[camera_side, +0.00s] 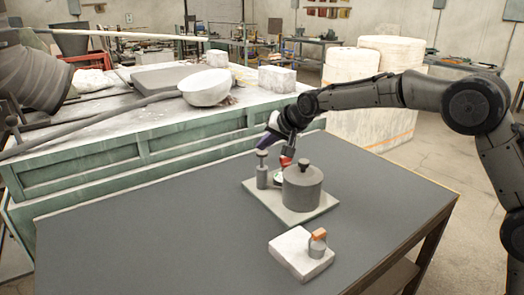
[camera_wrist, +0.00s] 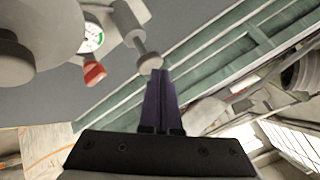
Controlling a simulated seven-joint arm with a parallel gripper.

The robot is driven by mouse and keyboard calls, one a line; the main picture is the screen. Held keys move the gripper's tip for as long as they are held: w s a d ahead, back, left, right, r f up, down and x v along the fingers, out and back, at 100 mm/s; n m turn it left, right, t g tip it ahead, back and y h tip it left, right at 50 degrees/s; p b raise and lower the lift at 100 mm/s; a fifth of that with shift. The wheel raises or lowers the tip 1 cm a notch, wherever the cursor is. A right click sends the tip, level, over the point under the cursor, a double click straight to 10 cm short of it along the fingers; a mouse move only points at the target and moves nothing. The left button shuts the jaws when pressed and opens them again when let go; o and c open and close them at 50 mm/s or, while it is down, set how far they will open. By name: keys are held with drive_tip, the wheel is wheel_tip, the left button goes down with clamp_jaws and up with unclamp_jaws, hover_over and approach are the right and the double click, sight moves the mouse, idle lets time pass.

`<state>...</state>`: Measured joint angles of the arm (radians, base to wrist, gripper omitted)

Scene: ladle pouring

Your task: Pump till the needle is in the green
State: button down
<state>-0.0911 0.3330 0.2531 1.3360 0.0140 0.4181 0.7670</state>
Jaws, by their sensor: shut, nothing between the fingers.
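A grey lidded pot (camera_side: 303,190) with a dark knob stands on a pale base plate (camera_side: 322,208). Left of it is a pump (camera_side: 262,176) with an upright rod and knob; the pump also shows in the wrist view (camera_wrist: 134,24). Between them is a round white gauge (camera_wrist: 92,38) with some green on its face; its needle is too small to read. A red handle (camera_side: 286,161) is beside the gauge. My gripper (camera_side: 262,147) is shut and empty, its purple fingers at the pump knob (camera_wrist: 150,62). I cannot tell whether they touch it.
A white block (camera_side: 300,254) with an orange-topped grey piece lies near the front of the dark table (camera_side: 150,240). The table's left side is clear. A green-sided bench (camera_side: 130,165) with a white bowl (camera_side: 206,87) stands behind.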

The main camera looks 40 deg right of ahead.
sight(265, 153)
drive_tip(key=shift+f, duration=1.65)
idle(0.9)
drive_tip(key=shift+r, duration=2.4)
drive_tip(key=shift+r, duration=2.55)
